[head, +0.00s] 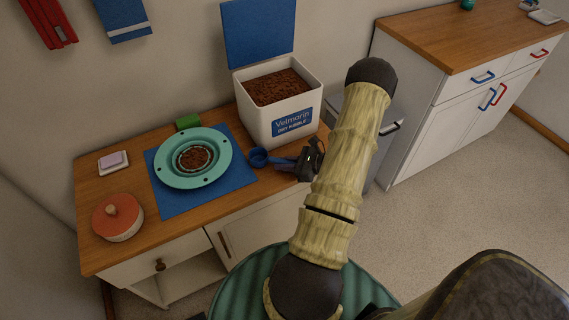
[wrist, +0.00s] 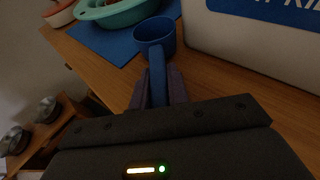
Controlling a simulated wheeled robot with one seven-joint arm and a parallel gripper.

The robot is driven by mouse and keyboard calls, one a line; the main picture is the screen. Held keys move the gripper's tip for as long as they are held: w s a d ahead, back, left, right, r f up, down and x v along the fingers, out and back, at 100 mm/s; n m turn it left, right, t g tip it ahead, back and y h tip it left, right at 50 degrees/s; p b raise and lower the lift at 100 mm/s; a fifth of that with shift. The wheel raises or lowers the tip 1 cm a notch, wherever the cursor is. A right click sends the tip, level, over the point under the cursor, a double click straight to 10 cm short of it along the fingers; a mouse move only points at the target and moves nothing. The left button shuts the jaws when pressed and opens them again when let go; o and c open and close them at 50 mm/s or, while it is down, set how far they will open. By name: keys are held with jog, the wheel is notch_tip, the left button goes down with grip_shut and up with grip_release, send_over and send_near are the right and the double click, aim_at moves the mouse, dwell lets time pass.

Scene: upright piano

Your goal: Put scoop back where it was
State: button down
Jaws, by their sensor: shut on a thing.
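The blue scoop (head: 259,157) is held just above or at the wooden counter, in front of the kibble box; I cannot tell whether it touches the wood. My gripper (head: 296,162) is shut on its handle. In the wrist view the scoop's cup (wrist: 155,36) points away from my gripper (wrist: 158,88), and its handle runs back between the fingers. The white kibble box (head: 270,112) has its blue lid open and brown kibble (head: 277,86) inside. It also shows in the wrist view (wrist: 240,40), right of the scoop.
A teal bowl (head: 170,178) with kibble in its middle stands on a blue mat (head: 240,176). A red lidded pot (head: 117,218), a soap dish (head: 113,162) and a green block (head: 187,122) stand around it. A grey bin is partly hidden behind my arm.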

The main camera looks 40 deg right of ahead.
jog(key=shift+f, duration=0.15)
jog(key=c, duration=1.4)
grip_release()
jog(key=shift+o, duration=0.2)
jog(key=shift+r, duration=0.2)
jog(key=v, duration=1.2)
